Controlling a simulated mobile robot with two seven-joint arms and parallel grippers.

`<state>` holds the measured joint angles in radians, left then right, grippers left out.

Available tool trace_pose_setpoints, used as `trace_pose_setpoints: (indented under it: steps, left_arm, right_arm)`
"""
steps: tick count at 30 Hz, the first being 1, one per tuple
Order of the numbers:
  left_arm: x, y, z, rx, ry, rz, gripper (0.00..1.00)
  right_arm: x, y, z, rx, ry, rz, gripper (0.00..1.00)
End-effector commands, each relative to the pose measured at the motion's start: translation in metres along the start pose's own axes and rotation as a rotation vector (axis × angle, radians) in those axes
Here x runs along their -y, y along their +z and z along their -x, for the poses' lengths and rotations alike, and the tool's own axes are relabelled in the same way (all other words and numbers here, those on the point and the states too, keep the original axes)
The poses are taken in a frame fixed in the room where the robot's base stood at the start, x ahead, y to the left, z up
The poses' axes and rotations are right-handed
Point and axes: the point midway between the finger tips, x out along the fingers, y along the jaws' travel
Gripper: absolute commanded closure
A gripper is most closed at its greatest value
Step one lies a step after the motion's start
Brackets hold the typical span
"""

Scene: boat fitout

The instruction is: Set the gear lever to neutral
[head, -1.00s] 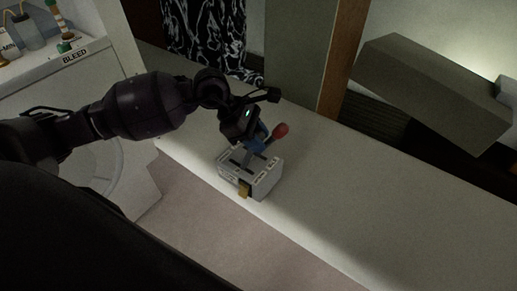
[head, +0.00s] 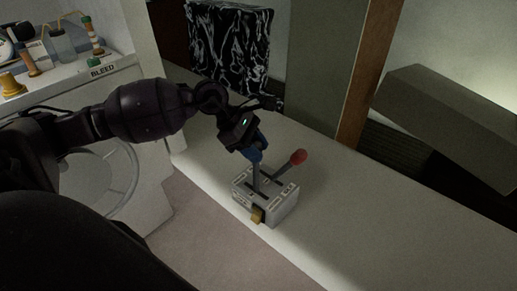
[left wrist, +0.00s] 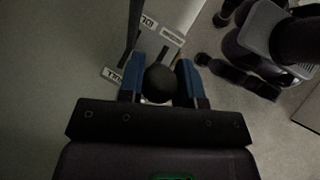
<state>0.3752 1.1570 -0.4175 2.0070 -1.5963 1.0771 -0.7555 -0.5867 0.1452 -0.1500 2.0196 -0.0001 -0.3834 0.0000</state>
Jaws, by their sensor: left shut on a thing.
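A grey control box (head: 268,203) with slots and labels on top sits on the pale bench. Two levers rise from it. One has a red knob (head: 298,157) and leans to the right. The other, a grey lever (head: 256,181), stands nearly upright in the head view. My left gripper (head: 257,150) is shut on this lever's top with its blue fingers. In the left wrist view, its round black knob (left wrist: 160,85) sits between the two fingers (left wrist: 161,80). My right gripper is not in view.
A yellow tab (head: 257,215) is on the box's front, near the bench edge. A grey padded block (head: 440,115) stands at the right, beyond a wooden post (head: 370,75). A white counter (head: 75,85) with bottles is at the left. The bench right of the box is clear.

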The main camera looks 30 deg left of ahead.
Motion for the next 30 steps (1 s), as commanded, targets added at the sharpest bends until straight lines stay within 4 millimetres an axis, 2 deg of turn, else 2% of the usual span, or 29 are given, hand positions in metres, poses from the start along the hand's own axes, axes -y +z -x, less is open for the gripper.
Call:
trace_pose_setpoints:
  steps: [5,6,11,19,22,26,30]
  left_arm:
    - [-0.003,-0.002,0.002,-0.007,0.008,-0.004,1.00]
    - [-0.003,-0.002,0.002,-0.007,0.008,-0.004,0.66]
    - [-0.002,-0.001,0.001,-0.005,0.006,-0.003,0.44]
    - [-0.001,-0.001,0.001,-0.003,0.004,-0.001,0.44]
    - [-0.001,-0.001,0.007,-0.003,0.004,-0.001,0.44]
    - [-0.001,-0.001,0.024,-0.005,0.005,0.000,0.44]
    - [-0.001,-0.001,0.050,-0.006,0.006,-0.001,0.44]
  right_arm:
    - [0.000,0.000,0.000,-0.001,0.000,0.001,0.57]
    - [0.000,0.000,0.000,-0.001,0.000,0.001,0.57]
    - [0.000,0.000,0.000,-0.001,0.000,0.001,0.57]
    - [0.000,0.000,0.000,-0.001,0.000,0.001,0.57]
    - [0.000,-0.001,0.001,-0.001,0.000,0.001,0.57]
    - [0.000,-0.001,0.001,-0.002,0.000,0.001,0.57]
    - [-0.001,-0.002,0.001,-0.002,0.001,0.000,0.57]
